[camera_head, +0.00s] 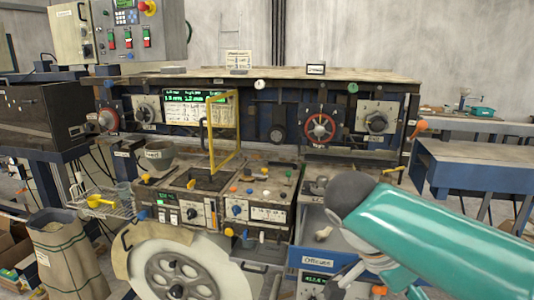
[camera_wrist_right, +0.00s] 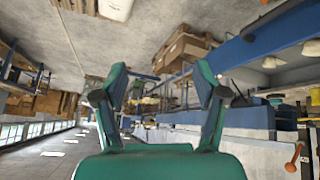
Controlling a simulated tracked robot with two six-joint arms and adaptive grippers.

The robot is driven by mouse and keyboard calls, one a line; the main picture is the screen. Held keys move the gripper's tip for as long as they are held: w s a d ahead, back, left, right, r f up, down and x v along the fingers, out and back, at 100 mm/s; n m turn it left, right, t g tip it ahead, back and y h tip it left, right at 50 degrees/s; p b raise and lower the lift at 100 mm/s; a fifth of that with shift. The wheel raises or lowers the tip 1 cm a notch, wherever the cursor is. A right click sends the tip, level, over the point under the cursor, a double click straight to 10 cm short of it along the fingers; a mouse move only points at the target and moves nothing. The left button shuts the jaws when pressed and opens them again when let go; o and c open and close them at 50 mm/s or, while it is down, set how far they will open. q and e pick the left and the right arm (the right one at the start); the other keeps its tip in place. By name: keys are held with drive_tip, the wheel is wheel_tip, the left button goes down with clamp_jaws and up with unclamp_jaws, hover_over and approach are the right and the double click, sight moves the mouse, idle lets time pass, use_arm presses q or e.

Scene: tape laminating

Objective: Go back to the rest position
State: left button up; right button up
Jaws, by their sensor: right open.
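My right gripper (camera_wrist_right: 160,88) is open in the right wrist view, its two teal fingers spread apart with nothing between them. Its jaws are not clearly visible in the head view, where my teal right arm reaches in from the lower right, in front of the machine's right side. My left gripper is not in view. The laminating machine (camera_head: 290,82) fills the middle of the head view, with dials, a red handwheel (camera_head: 320,128), a yellow frame (camera_head: 226,130) and a large pale wheel (camera_head: 178,270) low at the front.
A control box (camera_head: 120,32) with buttons stands at the upper left. A sack (camera_head: 68,255) and a wire basket (camera_head: 104,206) are at the lower left. A blue bench (camera_head: 475,168) stands on the right. The right wrist view shows cardboard boxes (camera_wrist_right: 183,46) and a blue structure beyond the fingers.

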drive_tip(key=s+d+f+n+g+y, duration=0.1)
drive_tip(key=s+d+f+g, duration=0.15)
drive_tip(key=f, duration=0.85)
drive_tip(key=s+d+f+n+g, duration=0.1)
drive_tip(key=s+f+g, duration=0.15)
drive_tip(key=f, duration=0.95)
drive_tip(key=s+a+f+n+y, duration=0.3)
drive_tip(key=s+a+f+y, duration=0.25)
drive_tip(key=s+f, duration=0.4)
drive_tip(key=s+a+f+n+y, duration=0.35)
drive_tip(key=s+a+f, duration=0.3)
drive_tip(key=f, duration=0.65)
drive_tip(key=w+a+f+n+t, duration=0.2)
drive_tip(key=w+n+t, duration=0.3)
drive_tip(key=w, duration=0.3)
drive_tip(key=shift+y, duration=0.4)
drive_tip(key=shift+a+f, duration=0.1)
drive_tip(key=shift+f, duration=0.05)
